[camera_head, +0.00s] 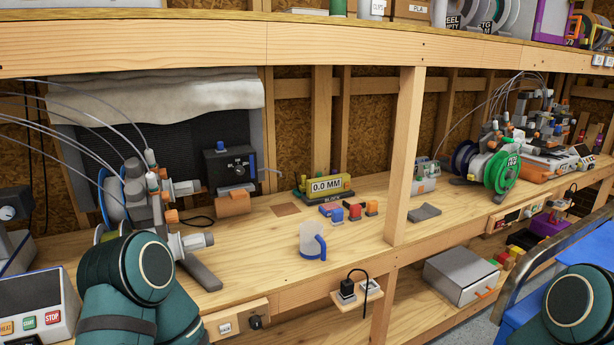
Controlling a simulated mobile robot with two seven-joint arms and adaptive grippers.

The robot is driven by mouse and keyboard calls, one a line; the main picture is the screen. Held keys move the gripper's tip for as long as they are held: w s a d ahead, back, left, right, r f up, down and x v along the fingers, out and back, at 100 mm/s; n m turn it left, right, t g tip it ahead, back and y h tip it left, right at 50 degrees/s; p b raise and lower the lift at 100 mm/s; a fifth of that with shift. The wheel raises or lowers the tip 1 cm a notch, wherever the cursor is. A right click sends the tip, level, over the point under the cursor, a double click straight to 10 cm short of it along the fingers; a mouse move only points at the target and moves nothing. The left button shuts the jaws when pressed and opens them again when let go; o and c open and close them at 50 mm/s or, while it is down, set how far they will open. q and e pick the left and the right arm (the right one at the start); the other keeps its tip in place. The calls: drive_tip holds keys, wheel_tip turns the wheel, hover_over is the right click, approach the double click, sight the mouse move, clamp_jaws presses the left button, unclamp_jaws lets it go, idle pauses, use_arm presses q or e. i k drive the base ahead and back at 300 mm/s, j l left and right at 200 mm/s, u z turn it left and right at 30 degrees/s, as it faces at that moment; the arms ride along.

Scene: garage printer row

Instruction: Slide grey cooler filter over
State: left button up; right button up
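No part is clearly marked as the grey cooler filter. A dark mesh panel in a grey frame (190,131) stands against the back wall at left, with a whitish cloth (160,95) draped over its upper part. A small flat grey pad (424,212) lies on the bench right of the wooden post. I cannot tell which of these, if either, is the filter. Teal links of my arms show at the lower left and lower right. Neither gripper shows in the frame.
A tubed spool unit (150,200) stands at left before the panel, beside a black box (229,166). A clear blue-handled jug (312,241) stands near the bench's front edge. A wooden post (405,155) divides the bench. A yellow gauge (325,187) and small coloured blocks sit mid-bench.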

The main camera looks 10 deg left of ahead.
sight(238, 191)
drive_tip(key=i+l+u, duration=0.4)
drive_tip(key=i+l, duration=0.35)
